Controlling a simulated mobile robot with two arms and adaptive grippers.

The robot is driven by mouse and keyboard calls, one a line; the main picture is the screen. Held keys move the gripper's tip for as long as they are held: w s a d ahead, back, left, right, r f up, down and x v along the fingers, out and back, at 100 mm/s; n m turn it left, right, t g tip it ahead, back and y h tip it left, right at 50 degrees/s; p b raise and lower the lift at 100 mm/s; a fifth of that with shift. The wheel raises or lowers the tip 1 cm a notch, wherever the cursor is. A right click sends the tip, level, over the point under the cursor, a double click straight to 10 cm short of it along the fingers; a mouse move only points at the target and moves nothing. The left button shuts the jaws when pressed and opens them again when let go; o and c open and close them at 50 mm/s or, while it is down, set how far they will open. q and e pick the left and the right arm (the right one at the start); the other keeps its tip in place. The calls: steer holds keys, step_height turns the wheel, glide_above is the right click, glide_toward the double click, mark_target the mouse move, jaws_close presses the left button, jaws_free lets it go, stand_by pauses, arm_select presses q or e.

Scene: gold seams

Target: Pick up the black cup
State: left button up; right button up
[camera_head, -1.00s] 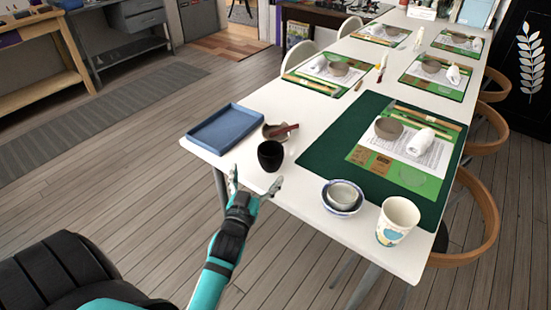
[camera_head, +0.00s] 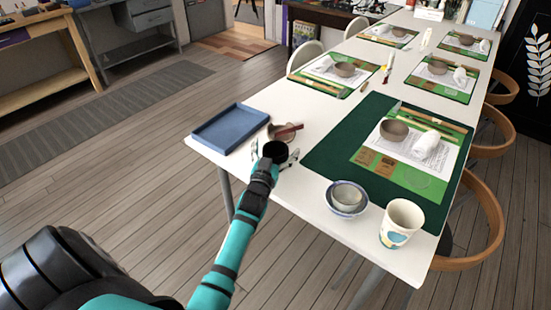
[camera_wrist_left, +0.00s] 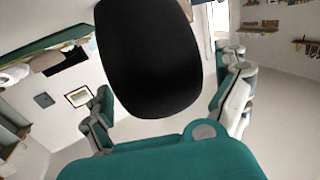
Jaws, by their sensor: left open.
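The black cup (camera_head: 275,151) stands on the white table near its left front edge, partly hidden by my left gripper in the head view. In the left wrist view the black cup (camera_wrist_left: 150,58) fills the upper middle. My left gripper (camera_head: 274,160) is open, with its fingers on either side of the cup. In the left wrist view the gripper (camera_wrist_left: 168,105) shows one finger left and one right of the cup, with a gap visible at the right finger. Whether the left finger touches the cup I cannot tell. My right gripper is not in view.
A blue tray (camera_head: 229,130) and a small bowl with a reddish-brown stick (camera_head: 287,130) stand close behind the cup. A green mat (camera_head: 320,153), nested bowls (camera_head: 347,197) and a patterned paper cup (camera_head: 400,222) lie to the right. Some white table surface (camera_head: 305,180) is clear.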

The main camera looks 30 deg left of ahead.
arm_select(q)
steer(key=shift+c, duration=0.4)
steer(key=c, duration=1.1)
steer(key=shift+r, duration=0.1)
steer(key=shift+c, duration=0.8)
steer(key=shift+r, duration=0.1)
